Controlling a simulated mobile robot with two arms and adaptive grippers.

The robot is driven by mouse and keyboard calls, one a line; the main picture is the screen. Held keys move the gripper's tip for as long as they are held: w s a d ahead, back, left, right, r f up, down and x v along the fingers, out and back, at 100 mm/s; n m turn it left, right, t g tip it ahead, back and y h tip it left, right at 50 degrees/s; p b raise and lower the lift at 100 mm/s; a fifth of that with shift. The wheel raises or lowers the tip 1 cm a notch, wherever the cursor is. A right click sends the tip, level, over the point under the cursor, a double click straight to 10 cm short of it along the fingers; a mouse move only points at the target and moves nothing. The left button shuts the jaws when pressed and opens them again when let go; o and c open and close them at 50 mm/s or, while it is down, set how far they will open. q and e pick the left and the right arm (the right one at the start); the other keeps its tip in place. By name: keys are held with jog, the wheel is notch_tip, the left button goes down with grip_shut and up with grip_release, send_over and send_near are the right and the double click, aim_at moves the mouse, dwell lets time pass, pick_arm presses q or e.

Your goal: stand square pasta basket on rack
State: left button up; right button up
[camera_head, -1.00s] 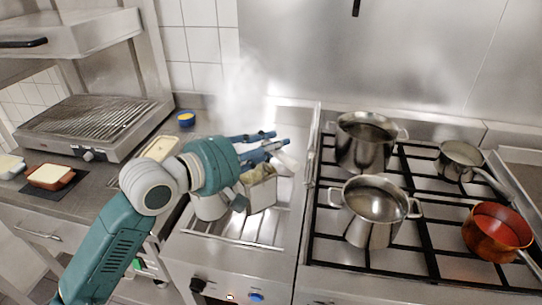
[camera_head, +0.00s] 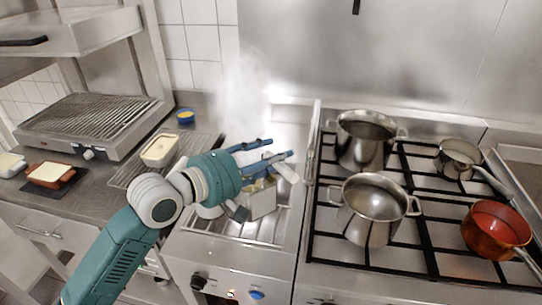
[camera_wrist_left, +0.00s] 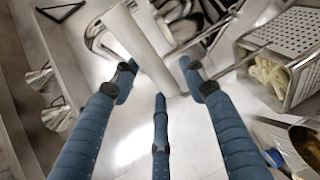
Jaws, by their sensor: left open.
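The square pasta basket (camera_head: 262,205) is at the slatted metal rack (camera_head: 232,232), below and partly behind my left gripper. In the left wrist view the basket (camera_wrist_left: 288,62) has perforated metal walls and pale pasta inside, right of the fingers. A pale handle (camera_head: 287,173) shows by the fingertips; in the wrist view a pale bar (camera_wrist_left: 146,42) lies between or just beyond them. My left gripper (camera_head: 278,152) is open, its blue fingers apart. I cannot tell whether they touch the handle, or whether the basket's underside rests on the rack. My right gripper is out of view.
A stove to the right bears two steel pots (camera_head: 366,140) (camera_head: 374,205), a small saucepan (camera_head: 459,158) and a copper-red pan (camera_head: 495,230). A pale-filled tray (camera_head: 160,148) lies left. Steam rises behind the gripper.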

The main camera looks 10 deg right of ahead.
pick_arm(q)
jog(key=b+v, duration=0.2)
jog(key=v, duration=1)
